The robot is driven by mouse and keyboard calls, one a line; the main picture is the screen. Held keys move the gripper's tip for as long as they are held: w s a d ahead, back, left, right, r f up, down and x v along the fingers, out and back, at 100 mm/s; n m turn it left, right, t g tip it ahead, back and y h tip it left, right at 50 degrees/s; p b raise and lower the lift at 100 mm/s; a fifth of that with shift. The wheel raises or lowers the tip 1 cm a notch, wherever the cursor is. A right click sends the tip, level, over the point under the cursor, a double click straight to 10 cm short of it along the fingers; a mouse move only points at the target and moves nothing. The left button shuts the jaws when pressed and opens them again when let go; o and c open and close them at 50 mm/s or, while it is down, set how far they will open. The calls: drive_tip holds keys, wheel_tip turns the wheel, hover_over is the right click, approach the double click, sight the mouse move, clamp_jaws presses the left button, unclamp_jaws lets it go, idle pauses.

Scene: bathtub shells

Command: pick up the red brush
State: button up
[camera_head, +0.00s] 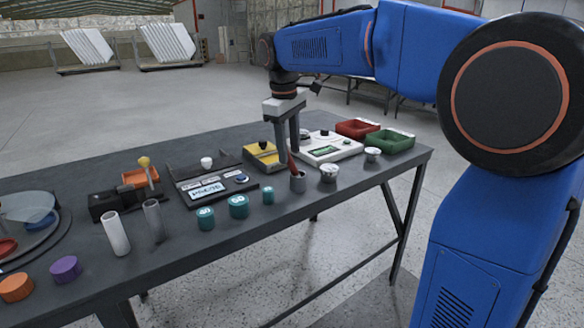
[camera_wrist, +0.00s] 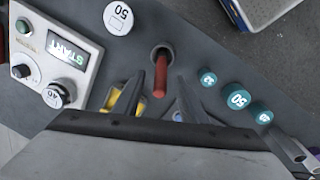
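The red brush (camera_head: 292,166) stands tilted in a small grey cup (camera_head: 298,184) near the table's front edge. In the wrist view the brush (camera_wrist: 160,76) points up toward the camera from the round cup (camera_wrist: 168,52). My gripper (camera_head: 289,152) points down over the cup. Its two fingers are apart in the wrist view (camera_wrist: 159,84), one on each side of the brush handle, with visible gaps. The gripper is open and holds nothing. The brush's lower end is hidden inside the cup.
White-topped weights (camera_head: 328,173) stand right of the cup, and teal cylinders (camera_head: 238,206) stand left. Behind are a white device (camera_head: 325,147), a yellow device (camera_head: 264,156), a red bin (camera_head: 357,129) and a green bin (camera_head: 390,141). The table's front edge is close.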

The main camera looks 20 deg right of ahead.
sight(289, 154)
wheel_tip(289, 154, down, 4)
drive_tip(key=shift+w+d, duration=0.1)
drive_tip(key=shift+c, duration=0.3)
clamp_jaws()
drive_tip(key=shift+r, duration=0.15)
